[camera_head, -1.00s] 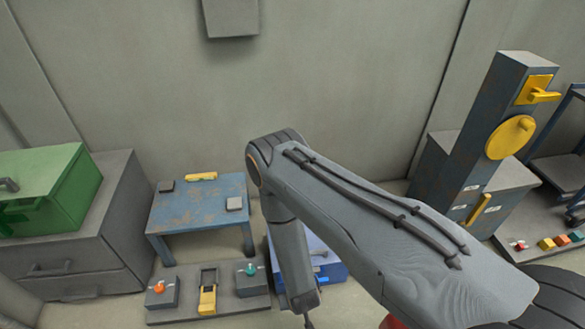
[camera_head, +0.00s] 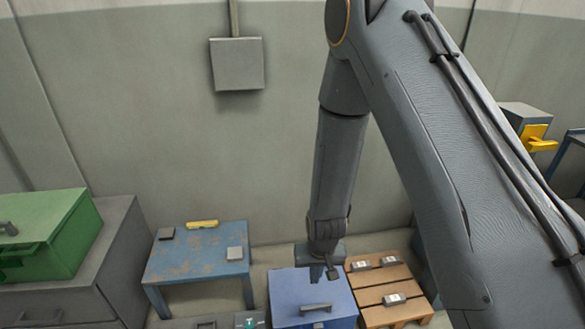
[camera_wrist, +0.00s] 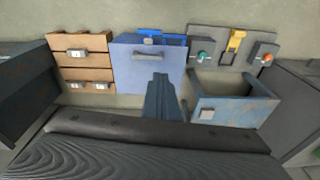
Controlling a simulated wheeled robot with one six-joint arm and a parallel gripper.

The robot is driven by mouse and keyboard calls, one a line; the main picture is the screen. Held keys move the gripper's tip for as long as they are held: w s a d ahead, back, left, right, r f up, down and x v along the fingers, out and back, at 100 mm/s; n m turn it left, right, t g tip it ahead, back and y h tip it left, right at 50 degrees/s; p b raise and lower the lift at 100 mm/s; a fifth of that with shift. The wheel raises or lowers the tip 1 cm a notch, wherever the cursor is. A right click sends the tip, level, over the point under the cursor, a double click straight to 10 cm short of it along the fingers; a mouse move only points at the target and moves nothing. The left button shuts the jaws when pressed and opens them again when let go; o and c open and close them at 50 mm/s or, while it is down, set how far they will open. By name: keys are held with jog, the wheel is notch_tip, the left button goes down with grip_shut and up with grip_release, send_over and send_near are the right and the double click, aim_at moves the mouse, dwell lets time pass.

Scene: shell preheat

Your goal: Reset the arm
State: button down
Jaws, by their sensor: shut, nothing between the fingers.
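My gripper (camera_head: 322,272) hangs down at the end of my arm, above the back edge of a blue box (camera_head: 312,292) with a dark handle. It holds nothing that I can see. In the wrist view, the gripper (camera_wrist: 158,80) points toward the blue box (camera_wrist: 150,66), and its fingers look closed together. I cannot tell the exact gap between gripper and box. My upper arm crosses the right half of the head view and hides what is behind it.
A wooden pallet (camera_head: 388,290) with small grey blocks lies right of the blue box. A worn blue table (camera_head: 195,258) stands left, beside a green box (camera_head: 45,235) on a grey cabinet (camera_head: 122,262). A grey wall box (camera_head: 237,64) hangs above. A control panel (camera_wrist: 216,43) shows in the wrist view.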

jog(key=s+d+r, duration=0.4)
jog(key=r, duration=0.4)
jog(key=s+d+r+g, duration=0.1)
jog(key=s+d+r, duration=0.3)
jog(key=r, duration=0.5)
jog(key=s+d+r, duration=0.4)
jog(key=s+r, duration=0.2)
jog(key=r, duration=0.2)
jog(key=shift+d+r+m+g, duration=0.3)
jog(key=shift+d+m+g, duration=0.1)
jog(key=shift+s, duration=0.1)
